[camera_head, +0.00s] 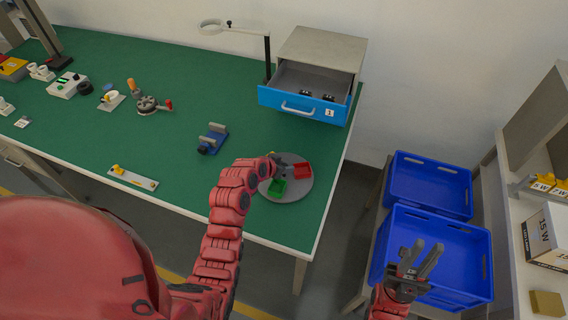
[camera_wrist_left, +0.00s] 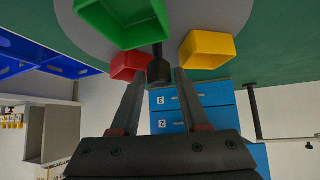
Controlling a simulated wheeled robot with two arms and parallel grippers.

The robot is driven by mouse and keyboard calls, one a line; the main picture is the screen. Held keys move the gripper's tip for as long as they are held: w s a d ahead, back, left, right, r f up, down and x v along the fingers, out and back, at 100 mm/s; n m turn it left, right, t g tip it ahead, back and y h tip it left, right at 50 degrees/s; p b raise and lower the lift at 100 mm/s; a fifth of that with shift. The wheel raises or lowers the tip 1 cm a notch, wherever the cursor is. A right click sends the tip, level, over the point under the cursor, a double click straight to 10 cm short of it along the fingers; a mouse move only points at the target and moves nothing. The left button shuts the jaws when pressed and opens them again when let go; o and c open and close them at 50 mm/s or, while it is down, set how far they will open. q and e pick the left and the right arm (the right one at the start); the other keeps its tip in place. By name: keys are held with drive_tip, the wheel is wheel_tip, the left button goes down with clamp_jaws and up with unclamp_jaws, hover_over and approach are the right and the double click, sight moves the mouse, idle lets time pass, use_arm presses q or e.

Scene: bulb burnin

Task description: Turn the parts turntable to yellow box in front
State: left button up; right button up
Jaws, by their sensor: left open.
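The parts turntable (camera_head: 301,190) is a round grey disc near the right front corner of the green table. It carries a green box (camera_head: 278,187) on its front-left side, a red box (camera_head: 302,171) on its right and a yellow box (camera_wrist_left: 207,50), nearly hidden by my gripper in the head view. My left gripper (camera_head: 280,166) is over the turntable, open. In the left wrist view, a dark upright knob (camera_wrist_left: 158,68) stands between the open fingertips, with the red box (camera_wrist_left: 128,65) beside it. My right gripper (camera_head: 427,247) is open and empty over a blue crate.
An open blue drawer (camera_head: 290,103) stands behind the turntable, beside a magnifier lamp (camera_head: 240,29). A blue clamp fixture (camera_head: 213,140) lies left of the turntable. Blue crates (camera_head: 430,183) stand right of the table. The table between fixture and front edge is mostly clear.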

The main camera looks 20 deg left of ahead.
use_arm(q)
drive_tip(key=shift+w+f, duration=0.1)
drive_tip(key=shift+w, duration=0.05)
clamp_jaws()
idle(1.4)
